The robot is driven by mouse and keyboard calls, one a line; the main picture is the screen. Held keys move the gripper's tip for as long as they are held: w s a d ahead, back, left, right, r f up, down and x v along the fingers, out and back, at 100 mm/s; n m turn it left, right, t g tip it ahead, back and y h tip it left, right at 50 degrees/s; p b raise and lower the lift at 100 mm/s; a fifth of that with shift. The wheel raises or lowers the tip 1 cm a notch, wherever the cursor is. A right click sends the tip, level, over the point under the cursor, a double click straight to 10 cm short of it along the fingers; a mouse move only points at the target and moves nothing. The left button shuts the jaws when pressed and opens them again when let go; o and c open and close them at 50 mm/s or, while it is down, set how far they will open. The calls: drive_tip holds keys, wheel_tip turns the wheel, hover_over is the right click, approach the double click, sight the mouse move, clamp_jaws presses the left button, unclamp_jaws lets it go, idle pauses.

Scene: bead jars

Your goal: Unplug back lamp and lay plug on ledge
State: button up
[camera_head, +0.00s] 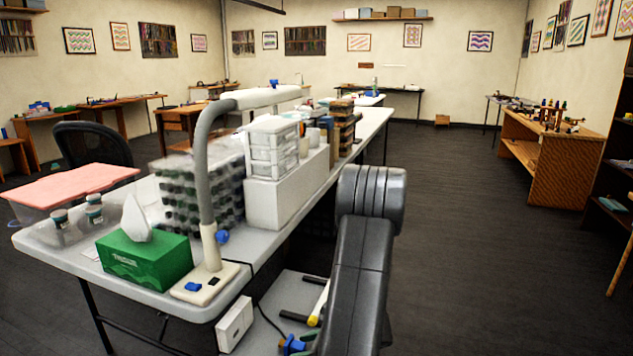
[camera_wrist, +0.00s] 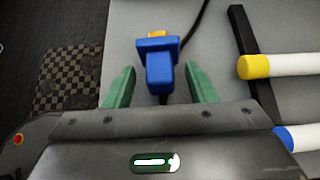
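A blue plug (camera_wrist: 160,72) with a yellow band and a dark cord shows in the wrist view, over a grey ledge (camera_wrist: 222,25). My gripper (camera_wrist: 160,80) is open, its green fingers on either side of the plug with a gap at each side. In the head view the plug (camera_head: 291,345) is low at the bottom edge, beside my dark arm. A lamp (camera_head: 205,160) with a grey curved neck stands on the white table, its dark cord running down past the edge. A white box (camera_head: 235,323) hangs at the table edge, apart from the plug.
White rods with a yellow cap (camera_wrist: 255,66) and a blue cap (camera_wrist: 284,137) lie right of my gripper, by a black bar (camera_wrist: 245,35). A green tissue box (camera_head: 147,257), drawers (camera_head: 272,150) and bead jars (camera_head: 200,195) stand on the table. Floor at right is clear.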

sight(291, 342)
drive_tip(key=p+v, duration=0.2)
drive_tip(key=v, duration=1.2)
drive_tip(key=shift+a, duration=0.2)
drive_tip(key=b+x, duration=0.2)
drive_tip(key=x, duration=1.1)
drive_tip(key=shift+d+f, duration=0.1)
drive_tip(key=shift+f, duration=0.05)
drive_tip(key=shift+w+a+r+p, duration=0.25)
drive_tip(key=shift+a+r+p, duration=0.1)
drive_tip(key=shift+r+p, duration=0.4)
drive_tip(key=shift+s+r+p, duration=0.1)
drive_tip(key=shift+r+p, duration=0.35)
drive_tip(key=shift+r, duration=0.2)
